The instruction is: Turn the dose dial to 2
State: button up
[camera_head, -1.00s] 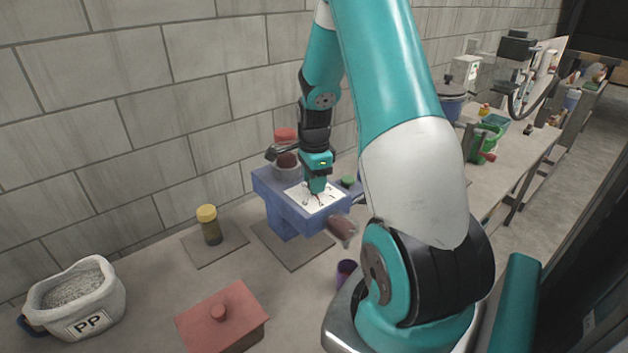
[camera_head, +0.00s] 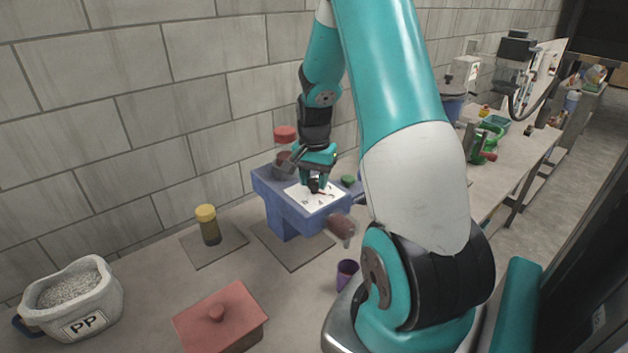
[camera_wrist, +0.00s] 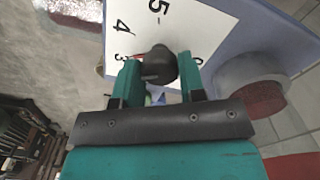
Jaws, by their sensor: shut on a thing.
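The dose dial is a dark round knob (camera_wrist: 157,66) on a white number plate (camera_wrist: 195,28). The plate sits on top of the blue dosing machine (camera_head: 283,218). In the wrist view the numbers 5, 4 and 3 show on the plate, with another digit partly hidden by the right finger. A small bit of red shows by the left finger, near the 3. My gripper (camera_head: 316,186) points down over the plate and is shut on the knob, one finger on each side. It also shows in the wrist view (camera_wrist: 158,78). The number 2 is hidden.
A red hopper cap (camera_head: 285,133) stands behind the plate, and a green button (camera_head: 348,180) is beside it. A brown spout (camera_head: 340,226) sticks out in front. A purple cup (camera_head: 346,272), yellow-capped jar (camera_head: 208,226), red lidded box (camera_head: 222,318) and PP bag (camera_head: 75,297) stand on the bench.

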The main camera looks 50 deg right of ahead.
aim_at(314, 180)
jog(key=n, duration=0.5)
jog(key=shift+n+b, duration=0.3)
jog(key=shift+w+r+n, duration=0.1)
jog(key=shift+n, duration=2.1)
jog(key=o, duration=0.9)
notch_tip(314, 180, up, 17)
jog(key=b, duration=0.3)
jog(key=shift+r, duration=0.2)
